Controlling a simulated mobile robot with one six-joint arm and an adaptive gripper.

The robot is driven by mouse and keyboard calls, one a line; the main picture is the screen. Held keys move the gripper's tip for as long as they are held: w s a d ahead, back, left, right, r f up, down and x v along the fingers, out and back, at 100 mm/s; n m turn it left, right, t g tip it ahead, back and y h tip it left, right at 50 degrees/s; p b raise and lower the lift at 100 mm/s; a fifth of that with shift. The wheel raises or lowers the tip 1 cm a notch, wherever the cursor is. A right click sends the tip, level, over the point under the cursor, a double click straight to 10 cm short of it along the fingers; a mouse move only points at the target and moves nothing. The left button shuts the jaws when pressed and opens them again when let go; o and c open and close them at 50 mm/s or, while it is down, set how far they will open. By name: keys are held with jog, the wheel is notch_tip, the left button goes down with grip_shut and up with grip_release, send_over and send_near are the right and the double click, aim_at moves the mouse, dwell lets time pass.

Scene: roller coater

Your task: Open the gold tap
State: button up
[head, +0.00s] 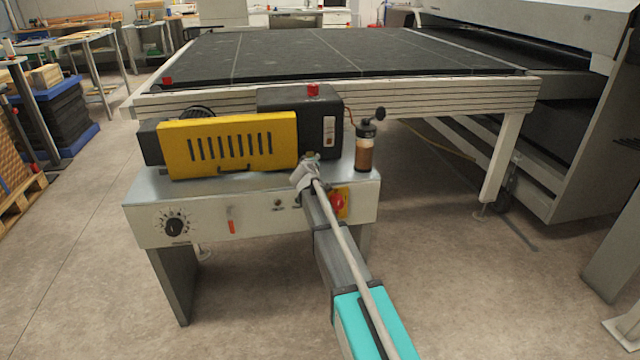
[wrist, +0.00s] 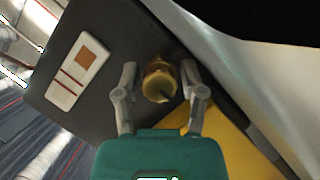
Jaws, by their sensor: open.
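The gold tap (wrist: 158,82) shows in the wrist view as a round brass-coloured part with a small dark bar, against the dark housing. My gripper (wrist: 160,92) is open, with one grey finger on each side of the tap. I cannot tell whether either finger touches it. In the head view my gripper (head: 306,173) reaches the machine beside the right end of the yellow cover, at the foot of the black housing. It hides most of the tap there.
The yellow slotted cover (head: 240,145) and black housing (head: 300,110) stand on the machine's grey bench (head: 150,205). A brown-filled bottle (head: 365,148) is close on the right. A red knob (head: 338,202) is on the front panel. A long dark table (head: 330,55) lies behind.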

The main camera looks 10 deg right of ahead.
jog(key=shift+m+g+y+p, duration=0.3)
jog(key=shift+m+y+p, duration=0.55)
jog(key=shift+m, duration=0.65)
jog(key=shift+m+y, duration=1.15)
jog(key=shift+m, duration=0.25)
jog(key=shift+m+y, duration=1)
jog(key=shift+m, duration=0.4)
jog(key=shift+m+y+b, duration=0.6)
jog(key=shift+m+y, duration=0.3)
jog(key=shift+m, duration=0.5)
jog(key=p+v, duration=0.4)
jog(key=v, duration=1)
jog(key=s+a+r+n+g+p, duration=0.2)
jog(key=s+a+g+p, duration=0.1)
jog(key=s+p, duration=0.4)
jog(key=s+a+r+n+g+p, duration=0.2)
jog(key=s+a+g+p, duration=0.1)
jog(key=s+p, duration=0.4)
jog(key=shift+s+r+g+p, duration=0.35)
jog(key=shift+s+g, duration=0.45)
jog(key=shift+s, duration=0.4)
